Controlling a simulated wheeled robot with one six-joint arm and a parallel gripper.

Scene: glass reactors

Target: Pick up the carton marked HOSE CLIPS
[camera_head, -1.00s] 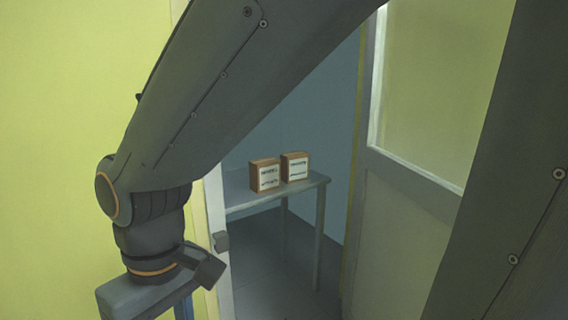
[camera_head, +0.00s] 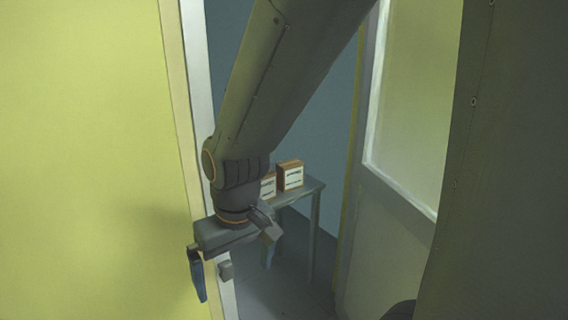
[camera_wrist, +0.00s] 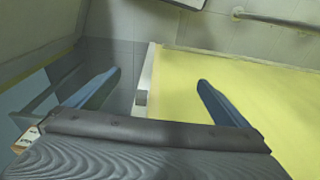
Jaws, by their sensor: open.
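Two brown cartons with white labels stand side by side on a grey table (camera_head: 312,187) beyond a doorway. The right carton (camera_head: 291,177) is in clear view. The left carton (camera_head: 269,187) is partly hidden behind my arm. The label print is too small to read, so I cannot tell which is HOSE CLIPS. My gripper (camera_head: 235,282) is open and empty, in front of the door frame and apart from the cartons. In the wrist view my open gripper (camera_wrist: 157,79) has its fingers spread, and part of a carton (camera_wrist: 29,138) shows at the lower left.
A yellow wall (camera_head: 90,160) fills the left side. The pale door frame (camera_head: 200,90) with a small grey latch piece (camera_head: 225,271) is close to my gripper. A door with a glazed panel (camera_head: 392,205) stands open on the right. Grey floor shows in the opening.

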